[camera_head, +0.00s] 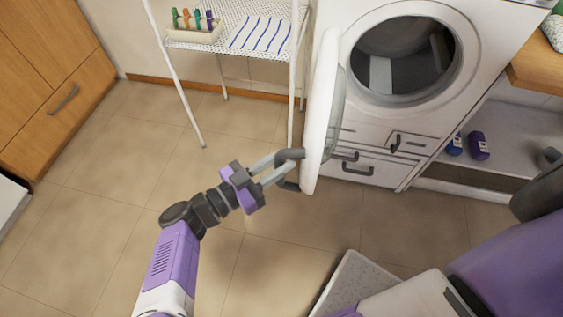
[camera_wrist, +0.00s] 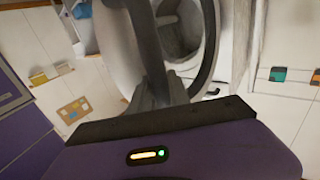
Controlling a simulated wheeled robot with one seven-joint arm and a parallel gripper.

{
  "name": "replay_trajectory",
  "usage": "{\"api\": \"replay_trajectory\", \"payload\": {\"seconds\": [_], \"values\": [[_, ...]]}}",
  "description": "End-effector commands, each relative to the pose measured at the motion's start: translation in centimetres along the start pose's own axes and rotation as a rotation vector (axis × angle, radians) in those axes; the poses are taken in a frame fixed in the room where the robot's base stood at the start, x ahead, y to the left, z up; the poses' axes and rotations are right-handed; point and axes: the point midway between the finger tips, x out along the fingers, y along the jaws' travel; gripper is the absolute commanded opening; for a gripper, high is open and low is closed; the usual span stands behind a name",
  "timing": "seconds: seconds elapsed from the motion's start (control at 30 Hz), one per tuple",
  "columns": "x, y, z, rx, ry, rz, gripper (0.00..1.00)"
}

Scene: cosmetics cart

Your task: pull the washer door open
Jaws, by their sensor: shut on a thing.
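The white washer (camera_head: 485,40) stands at the upper right, and its round opening (camera_head: 402,55) shows a dark drum. The washer door (camera_head: 322,110) is swung well open to the left and is seen nearly edge-on. My gripper (camera_head: 291,169) is at the lower part of the door, its fingers meeting the door's outer side. It is shut on the door; the exact grip spot is partly hidden. In the wrist view, dark fingers (camera_wrist: 165,85) stand in front of the door's curved rim, with the drum opening (camera_wrist: 178,25) behind.
A white wire rack (camera_head: 225,42) with a striped cloth and small bottles stands left of the door. Wooden drawers (camera_head: 50,90) are at the far left. A shelf (camera_head: 515,135) with blue and purple bottles is right of the washer. The tiled floor (camera_head: 110,190) at left is clear.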

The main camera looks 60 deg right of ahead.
Motion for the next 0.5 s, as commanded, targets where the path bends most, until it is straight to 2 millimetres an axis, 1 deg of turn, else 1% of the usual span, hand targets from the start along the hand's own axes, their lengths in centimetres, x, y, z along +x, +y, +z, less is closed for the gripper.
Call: {"api": "replay_trajectory", "payload": {"seconds": [0.13,0.17,0.2,0.27,0.5], "values": [[-0.05,-0.01,0.16,-0.001,-0.004,-0.002,0.00],[-0.05,0.00,0.16,-0.001,-0.004,-0.002,0.24],[-0.05,0.00,0.16,-0.001,-0.004,-0.001,0.32],[-0.04,0.01,0.14,-0.001,-0.004,-0.001,0.44],[-0.02,0.02,0.07,0.000,-0.002,-0.001,0.44]]}}
